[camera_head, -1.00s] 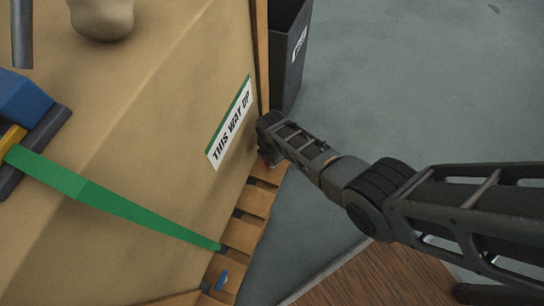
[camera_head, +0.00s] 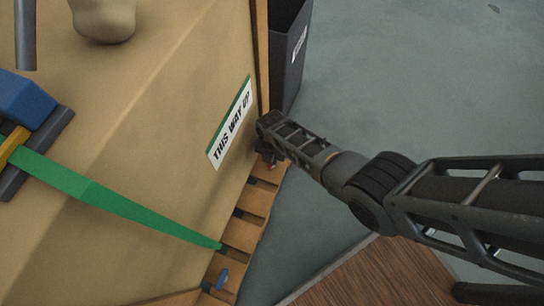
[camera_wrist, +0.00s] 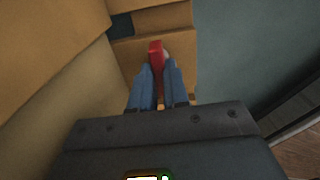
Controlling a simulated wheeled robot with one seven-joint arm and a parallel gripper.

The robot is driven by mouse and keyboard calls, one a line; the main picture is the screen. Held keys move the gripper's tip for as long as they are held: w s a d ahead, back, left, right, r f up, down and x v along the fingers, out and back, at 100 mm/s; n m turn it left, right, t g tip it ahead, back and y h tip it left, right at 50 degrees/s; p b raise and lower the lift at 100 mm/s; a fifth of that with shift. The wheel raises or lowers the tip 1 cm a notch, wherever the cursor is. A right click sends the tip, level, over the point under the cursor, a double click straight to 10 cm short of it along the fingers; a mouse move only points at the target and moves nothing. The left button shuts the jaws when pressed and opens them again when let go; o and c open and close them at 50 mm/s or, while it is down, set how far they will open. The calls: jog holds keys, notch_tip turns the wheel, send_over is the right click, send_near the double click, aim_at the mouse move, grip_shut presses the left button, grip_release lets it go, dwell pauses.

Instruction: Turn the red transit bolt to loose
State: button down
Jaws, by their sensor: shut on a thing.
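The red transit bolt (camera_wrist: 156,56) shows in the wrist view as an upright red bar at the edge of the wooden pallet (camera_wrist: 180,20). My gripper (camera_wrist: 159,70) has its two blue-grey fingers on either side of the red bolt, shut on it. The bolt's lower part is hidden between the fingers. I cannot tell the bolt's turn from loose.
A large brown box (camera_head: 150,120) with a "THIS WAY UP" label (camera_head: 231,125) and a green strap (camera_head: 110,202) stands on the pallet. A blue bolt (camera_head: 222,279) sits nearer on the pallet edge. A dark bin (camera_head: 289,60) stands behind. The grey floor on the right is open.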

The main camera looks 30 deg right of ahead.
dwell(0.3)
jog(key=c, duration=1.1)
grip_release()
jog(key=shift+r, duration=0.1)
notch_tip(320, 180, up, 8)
jog(key=p, duration=0.5)
jog(key=shift+f, duration=0.2)
